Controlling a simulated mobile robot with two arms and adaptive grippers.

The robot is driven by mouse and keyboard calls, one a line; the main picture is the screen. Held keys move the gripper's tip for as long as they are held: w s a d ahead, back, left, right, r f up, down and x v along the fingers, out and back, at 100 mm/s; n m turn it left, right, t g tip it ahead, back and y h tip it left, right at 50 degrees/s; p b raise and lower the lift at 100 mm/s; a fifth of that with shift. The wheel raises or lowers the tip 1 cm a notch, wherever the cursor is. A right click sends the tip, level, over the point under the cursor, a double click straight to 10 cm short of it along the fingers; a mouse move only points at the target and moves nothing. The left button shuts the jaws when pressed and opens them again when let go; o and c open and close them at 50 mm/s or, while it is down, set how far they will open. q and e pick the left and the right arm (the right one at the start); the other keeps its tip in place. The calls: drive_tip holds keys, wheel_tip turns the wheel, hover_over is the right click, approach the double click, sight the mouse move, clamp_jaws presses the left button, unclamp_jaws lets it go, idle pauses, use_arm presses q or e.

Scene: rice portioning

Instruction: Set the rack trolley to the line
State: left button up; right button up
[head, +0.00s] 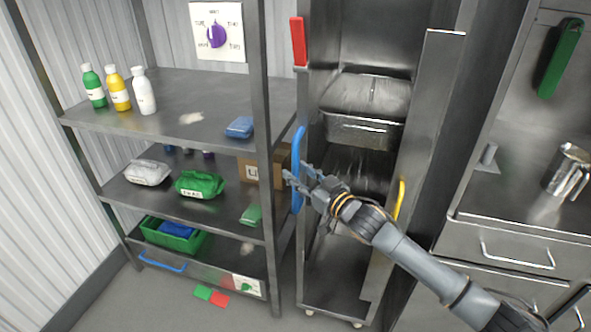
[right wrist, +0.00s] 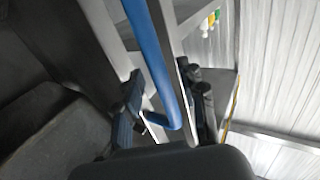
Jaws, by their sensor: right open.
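The rack trolley (head: 303,240) is a tall metal frame on castors, standing between the shelving and the counter. A blue vertical handle (head: 298,150) is on its left front post, and a yellow handle (head: 399,200) is at its right side. My right gripper (head: 292,178) is at the lower part of the blue handle, its fingers apart. In the right wrist view the blue handle (right wrist: 152,50) runs between the open fingers of the right gripper (right wrist: 165,100). I cannot tell whether a finger touches it. My left gripper is not in view. No line shows clearly on the floor.
A metal shelving unit (head: 262,100) with bottles, bags and a green bin (head: 150,232) stands close on the left. A steel pan (head: 360,130) sits inside the trolley. A counter with drawers (head: 515,250) is on the right. Green and red cards (head: 219,299) lie on the floor.

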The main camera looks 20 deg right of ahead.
drive_tip(key=shift+x, duration=0.75)
clamp_jaws()
drive_tip(key=shift+a, duration=0.1)
